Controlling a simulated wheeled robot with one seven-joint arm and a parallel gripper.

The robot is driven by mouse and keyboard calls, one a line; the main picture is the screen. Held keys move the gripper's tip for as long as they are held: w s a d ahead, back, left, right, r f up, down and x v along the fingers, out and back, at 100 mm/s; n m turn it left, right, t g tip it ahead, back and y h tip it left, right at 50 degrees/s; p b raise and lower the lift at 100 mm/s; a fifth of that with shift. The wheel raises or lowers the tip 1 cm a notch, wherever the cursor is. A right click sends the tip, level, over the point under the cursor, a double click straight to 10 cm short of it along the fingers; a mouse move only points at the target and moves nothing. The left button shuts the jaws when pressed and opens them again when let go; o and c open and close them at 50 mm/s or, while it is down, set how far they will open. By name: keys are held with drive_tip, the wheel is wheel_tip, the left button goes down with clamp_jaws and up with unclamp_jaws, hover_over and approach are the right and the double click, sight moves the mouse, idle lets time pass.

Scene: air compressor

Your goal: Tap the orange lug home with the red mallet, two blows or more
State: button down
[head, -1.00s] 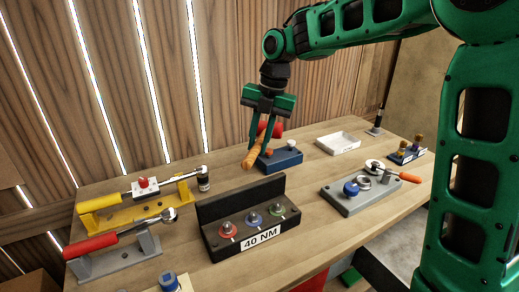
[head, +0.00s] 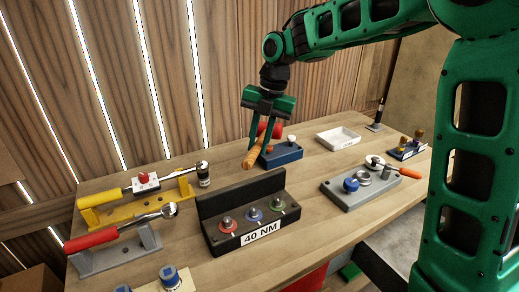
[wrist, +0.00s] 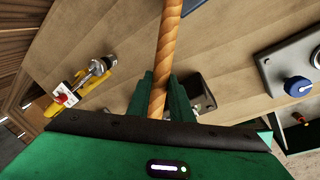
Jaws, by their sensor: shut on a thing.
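My gripper (head: 261,138) is shut on the wooden handle of the red mallet. The mallet's red head (head: 275,130) is between and beside the fingers, and its tan handle (head: 251,158) slants down toward the front. In the wrist view the handle (wrist: 171,40) runs up from between the fingers (wrist: 160,98); the head is hidden there. A blue block (head: 284,154) on the bench, just behind and right of the handle, carries a small orange lug (head: 270,149) and a white knob (head: 292,139). The mallet overlaps the block in the head view; I cannot tell whether they touch.
A black stand marked 40 NM (head: 235,232) is in front. Torque wrenches rest on a yellow stand (head: 130,212) and a grey stand (head: 118,256) at left. A grey plate with fittings (head: 342,193) is at right, with a white tray (head: 338,139) behind.

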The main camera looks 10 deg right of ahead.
drive_tip(key=shift+v, duration=0.85)
drive_tip(key=shift+w+a, duration=0.1)
drive_tip(key=shift+a, duration=0.1)
drive_tip(key=d+x, duration=0.1)
drive_tip(key=x, duration=0.4)
drive_tip(key=shift+a+v, duration=0.25)
drive_tip(key=shift+v, duration=0.85)
drive_tip(key=shift+a+v, duration=0.2)
drive_tip(key=shift+v, duration=0.9)
drive_tip(key=x, duration=0.2)
drive_tip(key=d+x, duration=0.1)
drive_tip(key=x, duration=0.1)
drive_tip(key=shift+f, duration=0.45)
drive_tip(key=shift+a+v, duration=0.25)
drive_tip(key=shift+v, duration=1)
drive_tip(key=shift+a+v, duration=0.25)
drive_tip(key=shift+v, duration=1)
drive_tip(key=shift+r, duration=0.1)
